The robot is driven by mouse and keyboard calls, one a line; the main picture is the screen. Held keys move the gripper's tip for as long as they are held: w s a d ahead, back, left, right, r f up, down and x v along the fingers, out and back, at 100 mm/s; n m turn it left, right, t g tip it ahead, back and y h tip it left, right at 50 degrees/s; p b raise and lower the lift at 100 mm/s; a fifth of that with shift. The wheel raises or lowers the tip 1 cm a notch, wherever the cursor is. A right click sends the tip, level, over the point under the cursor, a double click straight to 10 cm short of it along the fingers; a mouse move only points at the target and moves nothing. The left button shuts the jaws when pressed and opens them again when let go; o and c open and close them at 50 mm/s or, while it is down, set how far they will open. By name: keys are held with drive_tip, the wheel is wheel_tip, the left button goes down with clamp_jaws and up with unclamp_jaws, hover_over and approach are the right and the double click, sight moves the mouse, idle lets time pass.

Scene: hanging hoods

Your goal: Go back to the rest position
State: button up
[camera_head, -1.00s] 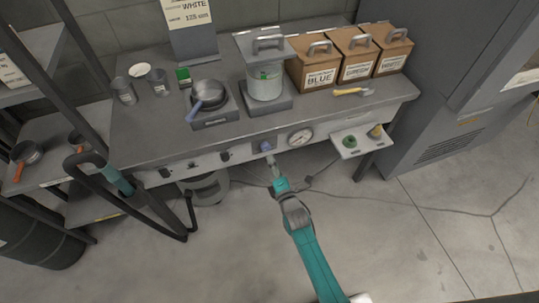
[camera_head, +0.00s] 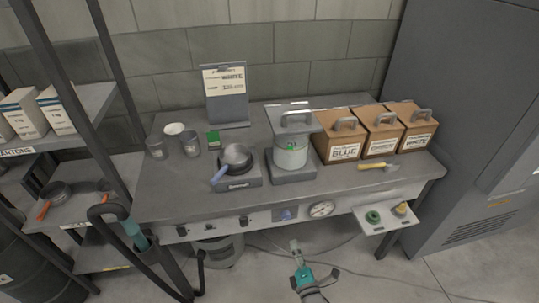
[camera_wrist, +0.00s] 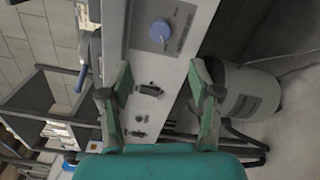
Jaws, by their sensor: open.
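My gripper (camera_wrist: 162,100) is open and empty in the wrist view, its two green-and-grey fingers spread apart. Behind it is the bench's front panel (camera_wrist: 172,75) with a blue knob (camera_wrist: 160,31). In the head view my gripper (camera_head: 295,246) is small, low in front of the bench and below the blue knob (camera_head: 286,214). It looks apart from the panel, and its fingertips are hard to make out there.
The bench (camera_head: 190,199) holds a pan (camera_head: 237,158), a lidded pot (camera_head: 291,153), several cups and wooden boxes (camera_head: 343,146). A gauge (camera_head: 321,209) and small side shelf (camera_head: 387,222) are at the front. A drum (camera_wrist: 252,92) stands below.

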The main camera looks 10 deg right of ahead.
drive_tip(key=s+r+m+g, duration=0.25)
drive_tip(key=s+m, duration=0.75)
drive_tip(key=s, duration=1.5)
drive_tip(key=s+r+m, duration=1.1)
drive_tip(key=s+r, duration=0.5)
drive_tip(key=shift+s+g, duration=0.25)
drive_tip(key=shift+g, duration=0.1)
